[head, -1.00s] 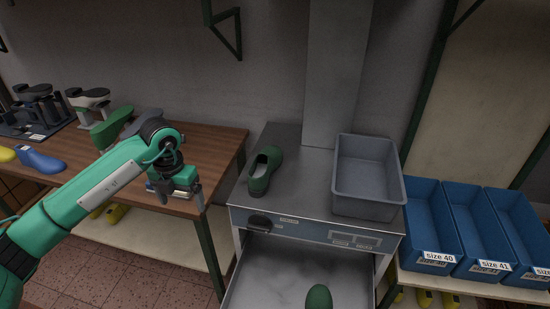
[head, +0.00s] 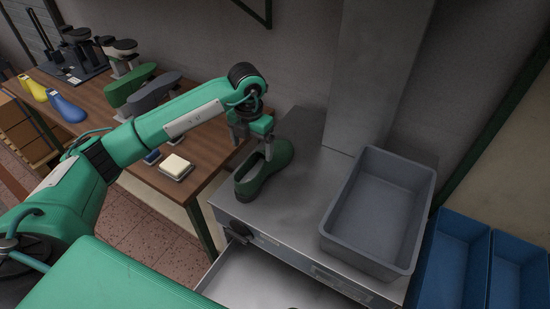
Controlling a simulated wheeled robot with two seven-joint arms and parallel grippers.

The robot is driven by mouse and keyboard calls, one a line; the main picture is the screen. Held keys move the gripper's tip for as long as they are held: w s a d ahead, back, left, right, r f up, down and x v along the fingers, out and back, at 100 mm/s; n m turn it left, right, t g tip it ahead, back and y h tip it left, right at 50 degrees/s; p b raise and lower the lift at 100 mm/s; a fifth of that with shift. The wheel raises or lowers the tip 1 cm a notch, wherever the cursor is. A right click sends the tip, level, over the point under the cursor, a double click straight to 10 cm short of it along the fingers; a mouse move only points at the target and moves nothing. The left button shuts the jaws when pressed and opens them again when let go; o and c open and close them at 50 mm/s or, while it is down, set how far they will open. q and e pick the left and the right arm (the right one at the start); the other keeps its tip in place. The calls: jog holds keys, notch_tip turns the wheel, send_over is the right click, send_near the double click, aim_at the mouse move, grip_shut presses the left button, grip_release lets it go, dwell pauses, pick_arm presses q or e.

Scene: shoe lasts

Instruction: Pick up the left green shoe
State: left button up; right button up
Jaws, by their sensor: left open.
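The dark green shoe (head: 278,158) sits upright on the metal top of a cabinet, near its left edge, with its dark opening facing up. My left gripper (head: 252,147) comes in from the left, points down and is open at the shoe. One finger overlaps the shoe's opening in the picture; the other is on the left, near the cabinet's edge. I cannot tell whether either finger touches the shoe. My right gripper is not in view.
A grey bin (head: 376,255) stands on the cabinet's right side. Below is an open metal drawer (head: 262,283). A wooden table (head: 205,150) at left holds shoe lasts and a sponge-like block (head: 175,166). Blue bins (head: 464,228) stand at lower right. Bare metal lies between shoe and grey bin.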

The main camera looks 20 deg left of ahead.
aim_at(252, 165)
pick_arm(q)
jog(key=f+p, duration=0.1)
jog(key=f, duration=0.5)
jog(key=shift+s+a+p, duration=0.1)
jog(key=shift+s+p, duration=0.1)
jog(key=shift+p, duration=0.2)
jog(key=shift+w+f, duration=0.1)
jog(key=shift+f, duration=0.5)
jog(key=shift+f+p, duration=0.25)
jog(key=shift+p, duration=0.15)
jog(key=f, duration=0.1)
jog(key=f+p, duration=0.2)
jog(key=f, duration=0.1)
jog(key=shift+s, duration=0.35)
jog(key=shift+f, duration=0.35)
jog(key=shift+c, duration=0.9)
jog(key=c, duration=0.7)
jog(key=shift+w+r, duration=0.1)
jog(key=c, duration=0.4)
jog(key=shift+c, duration=0.2)
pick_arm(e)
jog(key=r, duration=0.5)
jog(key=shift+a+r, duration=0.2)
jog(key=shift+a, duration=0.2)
